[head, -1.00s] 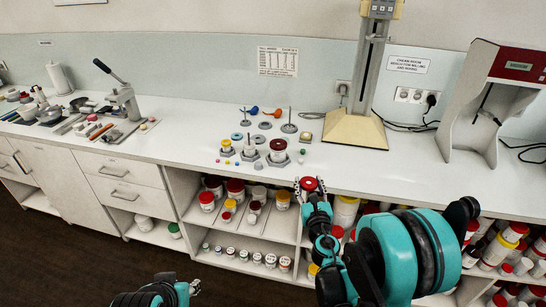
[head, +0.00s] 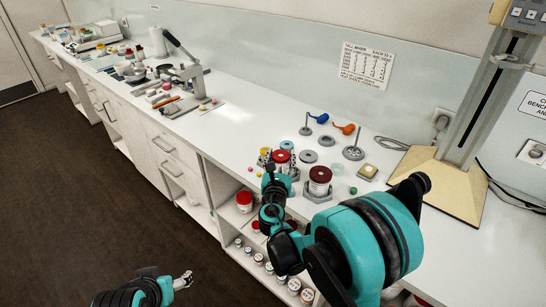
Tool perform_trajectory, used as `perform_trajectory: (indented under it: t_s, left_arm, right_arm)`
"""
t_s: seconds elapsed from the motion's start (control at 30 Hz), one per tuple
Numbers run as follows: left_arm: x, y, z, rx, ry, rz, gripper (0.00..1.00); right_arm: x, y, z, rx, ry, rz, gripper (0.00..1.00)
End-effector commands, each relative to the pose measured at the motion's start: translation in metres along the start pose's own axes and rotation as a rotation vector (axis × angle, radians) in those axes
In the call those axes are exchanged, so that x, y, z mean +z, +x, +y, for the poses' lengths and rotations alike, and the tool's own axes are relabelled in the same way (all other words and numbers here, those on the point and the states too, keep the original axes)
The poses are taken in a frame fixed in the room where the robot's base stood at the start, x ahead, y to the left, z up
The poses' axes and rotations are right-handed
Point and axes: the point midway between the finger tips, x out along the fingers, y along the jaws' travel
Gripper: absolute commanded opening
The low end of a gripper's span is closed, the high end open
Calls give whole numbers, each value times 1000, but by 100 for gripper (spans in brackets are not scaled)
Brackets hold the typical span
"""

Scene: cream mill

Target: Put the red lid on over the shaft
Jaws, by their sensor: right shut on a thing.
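My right gripper (head: 279,166) is shut on a red lid (head: 281,156) above the bench, among the small jars. It hides most of what is under the lid, so I cannot tell whether the lid touches the jar or shaft there. A second jar, with a dark red top (head: 320,174), stands on a grey hexagonal base just right of the gripper. My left gripper (head: 183,280) is low over the floor at the bottom of the view, away from the bench. Its fingers are too small to judge.
A stand with a cream base (head: 436,181) is at the right. The bench (head: 232,128) is clear left of the jars.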

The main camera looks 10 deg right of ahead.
Motion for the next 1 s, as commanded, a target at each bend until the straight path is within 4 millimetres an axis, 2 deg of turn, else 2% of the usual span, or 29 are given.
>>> perform_trajectory:
  t_s: [0.1, 0.23, 0.8, 1.0]
  left_arm:
    - [4, 6, 0, 0, 0, 0, 71]
    - [4, 6, 0, 0, 0, 0, 71]
    - [0, 1, 0, 0, 0, 0, 71]
    - [0, 0, 0, 0, 0, 0, 71]
  right_arm:
    - [2, 0, 8, -61, 1, -1, 32]
    - [5, 3, 7, -87, 1, -2, 32]
    - [5, 47, -25, -87, 1, -2, 32]
    - [5, 55, -30, -85, 1, -2, 32]
